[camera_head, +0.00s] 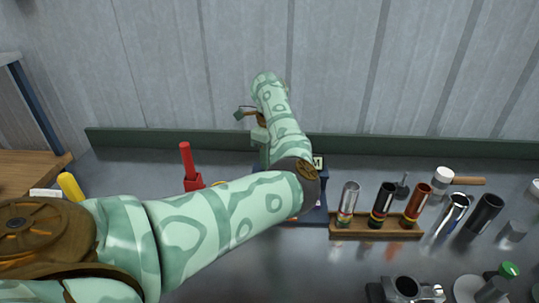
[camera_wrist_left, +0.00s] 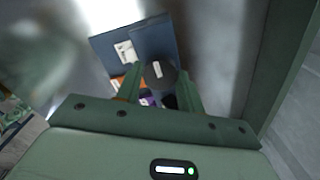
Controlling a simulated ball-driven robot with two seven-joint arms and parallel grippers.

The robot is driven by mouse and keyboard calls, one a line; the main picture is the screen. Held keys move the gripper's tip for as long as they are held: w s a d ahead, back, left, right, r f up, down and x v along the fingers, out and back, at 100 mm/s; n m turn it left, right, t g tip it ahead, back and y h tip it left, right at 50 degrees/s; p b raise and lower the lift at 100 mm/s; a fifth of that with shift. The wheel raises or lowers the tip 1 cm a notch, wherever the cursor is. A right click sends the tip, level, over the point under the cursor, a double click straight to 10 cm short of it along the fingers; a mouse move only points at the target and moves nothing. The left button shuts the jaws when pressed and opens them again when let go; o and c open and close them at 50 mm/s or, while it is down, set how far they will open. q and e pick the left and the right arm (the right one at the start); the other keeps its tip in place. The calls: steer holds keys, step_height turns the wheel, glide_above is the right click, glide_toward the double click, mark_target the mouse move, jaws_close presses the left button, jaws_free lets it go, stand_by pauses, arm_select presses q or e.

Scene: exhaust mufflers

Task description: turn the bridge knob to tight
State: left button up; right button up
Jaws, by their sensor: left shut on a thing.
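A dark round knob (camera_wrist_left: 160,73) with a white pointer mark sits on a dark blue box (camera_wrist_left: 112,42) in the left wrist view. My left gripper (camera_wrist_left: 158,84) is shut on the knob, with a green finger on either side of it. A white label (camera_wrist_left: 125,52) is on the box beside the knob. I cannot read which setting the mark points at. In the head view the blue box (camera_head: 318,214) is mostly hidden behind my left arm, and the knob and fingertips are hidden too. My right gripper is not in view.
A wooden rack (camera_head: 375,228) with several metal tubes stands right of the box. A red tool (camera_head: 189,168) stands to the left. A mallet (camera_head: 447,177) lies behind the rack. A green ledge (camera_head: 420,147) runs along the back wall. Bench is clear below the rack's left end.

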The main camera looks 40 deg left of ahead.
arm_select(q)
steer(key=shift+r, duration=0.1)
steer(key=o, duration=1)
step_height(320, 180, up, 16)
steer(key=p, duration=0.4)
steer(key=shift+r, duration=0.1)
